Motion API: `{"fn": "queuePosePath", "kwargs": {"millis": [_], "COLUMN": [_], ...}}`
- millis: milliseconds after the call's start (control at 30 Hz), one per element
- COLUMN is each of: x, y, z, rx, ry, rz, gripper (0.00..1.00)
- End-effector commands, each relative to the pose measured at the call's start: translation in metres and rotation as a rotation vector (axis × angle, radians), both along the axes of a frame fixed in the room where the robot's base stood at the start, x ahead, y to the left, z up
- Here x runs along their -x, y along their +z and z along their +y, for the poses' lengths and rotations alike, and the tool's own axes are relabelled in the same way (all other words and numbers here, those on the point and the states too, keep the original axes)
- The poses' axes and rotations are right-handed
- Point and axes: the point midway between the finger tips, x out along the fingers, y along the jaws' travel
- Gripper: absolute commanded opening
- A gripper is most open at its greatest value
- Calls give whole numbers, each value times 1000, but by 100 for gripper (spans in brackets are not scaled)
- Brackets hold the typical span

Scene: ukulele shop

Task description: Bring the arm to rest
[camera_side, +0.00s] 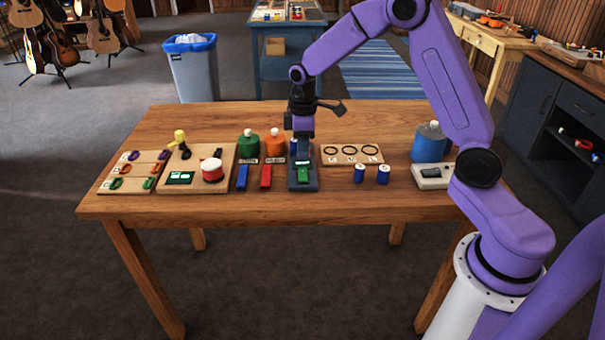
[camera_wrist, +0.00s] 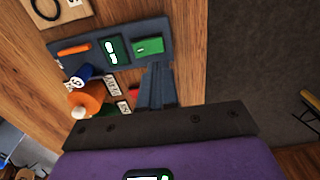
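My purple arm reaches over the wooden table (camera_side: 370,118) from the right. My gripper (camera_side: 301,152) points down near the slate-blue tray (camera_side: 304,186) at the table's middle. In the wrist view the two grey fingers of my gripper (camera_wrist: 157,84) lie close together, with nothing visible between them. They appear just beside the tray (camera_wrist: 88,36), which holds a green block (camera_wrist: 148,46), a dark green panel (camera_wrist: 115,50) and an orange stick (camera_wrist: 74,48). I cannot tell whether the fingertips touch anything.
Around the tray stand a green bottle (camera_side: 248,145), an orange bottle (camera_side: 275,145), a blue block (camera_side: 242,177), a red block (camera_side: 266,177), a ring board (camera_side: 352,155) and small blue cans (camera_side: 359,174). A large blue container (camera_side: 428,145) stands at the right. The table's back strip is clear.

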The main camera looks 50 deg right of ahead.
Motion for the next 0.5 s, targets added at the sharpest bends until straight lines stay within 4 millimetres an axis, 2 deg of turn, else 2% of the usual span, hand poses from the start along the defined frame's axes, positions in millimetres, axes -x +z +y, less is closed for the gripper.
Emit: {"fn": "queuePosePath", "kwargs": {"millis": [333,433,500], "x": [2,14,29], "y": [3,11,20], "z": [4,17,33], "rx": [0,-1,-2], "ry": [5,21,40], "rz": [-1,-4,-8], "gripper": [0,0,0]}}
